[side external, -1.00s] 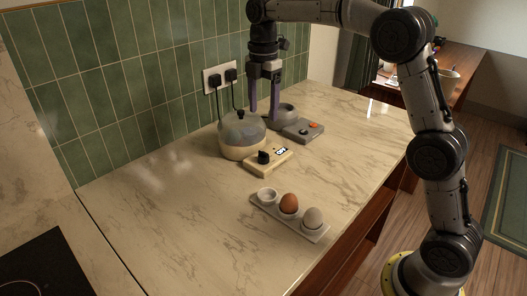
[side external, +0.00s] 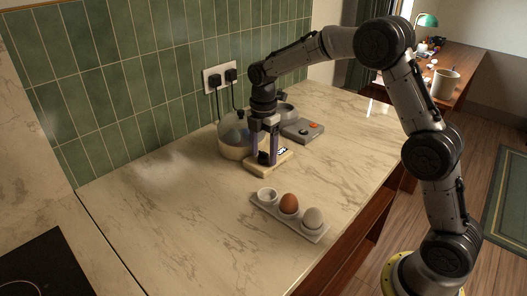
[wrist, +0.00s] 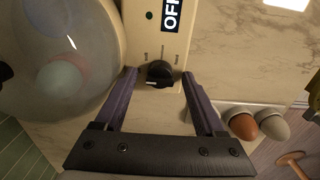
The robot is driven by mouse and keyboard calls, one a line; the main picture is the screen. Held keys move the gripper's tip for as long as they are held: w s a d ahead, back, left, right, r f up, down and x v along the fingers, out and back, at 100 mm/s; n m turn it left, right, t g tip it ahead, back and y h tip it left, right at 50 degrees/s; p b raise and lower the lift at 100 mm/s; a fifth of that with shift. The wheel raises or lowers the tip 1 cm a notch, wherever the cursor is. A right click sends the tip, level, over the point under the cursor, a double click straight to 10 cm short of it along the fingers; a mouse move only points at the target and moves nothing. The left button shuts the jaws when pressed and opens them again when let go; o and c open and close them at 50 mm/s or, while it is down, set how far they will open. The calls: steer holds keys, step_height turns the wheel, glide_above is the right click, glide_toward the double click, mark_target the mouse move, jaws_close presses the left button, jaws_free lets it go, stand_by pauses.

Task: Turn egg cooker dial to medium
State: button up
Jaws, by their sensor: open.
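The egg cooker (side external: 233,138) has a clear dome over a cream base and stands near the tiled wall. Its cream control panel (side external: 278,160) reaches toward the front, with a black dial (wrist: 159,73) and a display reading "OFF" (wrist: 171,14). Small marks sit around the dial, too small to read surely. A pale pointer line on the dial points left in the wrist view. My gripper (wrist: 158,78) is open, its purple fingers on either side of the dial with gaps to it. In the side view, my gripper (side external: 264,158) is low over the panel and partly hides the dial.
A white egg tray (side external: 262,203) with a brown egg (side external: 289,203) and a pale egg (side external: 312,217) lies in front of the panel. A grey appliance (side external: 302,130) stands behind to the right. The dome (wrist: 60,60) is close to the left finger. The left counter is clear.

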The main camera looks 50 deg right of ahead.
steer(key=shift+f, duration=0.1)
jaws_close()
stand_by(0.3)
steer(key=shift+m, duration=0.3)
steer(key=m, duration=0.3)
steer(key=shift+m, duration=0.3)
steer(key=m, duration=0.4)
steer(key=shift+m, duration=0.3)
steer(key=m, duration=0.8)
steer(key=shift+m, duration=0.6)
